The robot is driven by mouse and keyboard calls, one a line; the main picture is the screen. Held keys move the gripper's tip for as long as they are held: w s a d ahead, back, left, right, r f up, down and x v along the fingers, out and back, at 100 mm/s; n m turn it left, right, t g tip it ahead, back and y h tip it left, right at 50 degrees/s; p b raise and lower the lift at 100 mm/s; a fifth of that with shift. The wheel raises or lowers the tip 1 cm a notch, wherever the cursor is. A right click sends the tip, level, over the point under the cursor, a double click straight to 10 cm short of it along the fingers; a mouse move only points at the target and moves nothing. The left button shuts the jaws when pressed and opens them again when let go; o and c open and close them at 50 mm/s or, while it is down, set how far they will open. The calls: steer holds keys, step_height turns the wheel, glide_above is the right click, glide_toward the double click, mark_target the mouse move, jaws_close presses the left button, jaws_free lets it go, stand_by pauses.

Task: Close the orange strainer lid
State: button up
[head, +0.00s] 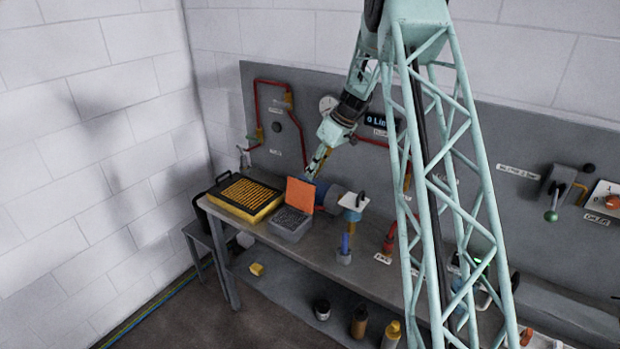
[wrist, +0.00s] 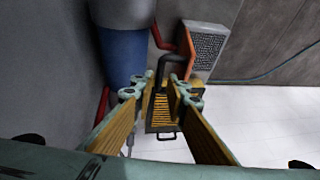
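The strainer is a grey box (head: 290,223) with a dark mesh top, on the workbench. Its orange lid (head: 300,194) stands open, about upright, at the box's back edge. In the wrist view the mesh box (wrist: 208,45) is at upper right, and the lid (wrist: 188,38) shows as a narrow orange strip beside it. My gripper (head: 314,170) is just behind and above the lid's upper right corner. In the wrist view my gripper (wrist: 161,84) has its two fingers apart with nothing between them. Contact with the lid cannot be made out.
A black tray with a yellow grid (head: 243,196) lies left of the strainer. A blue and grey cylinder (wrist: 125,45) is close by my gripper. A white-topped stand (head: 352,205) and a small cup (head: 344,256) are to the right. Red pipes (head: 298,130) run on the back panel.

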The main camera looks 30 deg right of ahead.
mark_target(304, 193)
steer(key=shift+x, duration=1.6)
steer(key=shift+c, duration=0.2)
jaws_close()
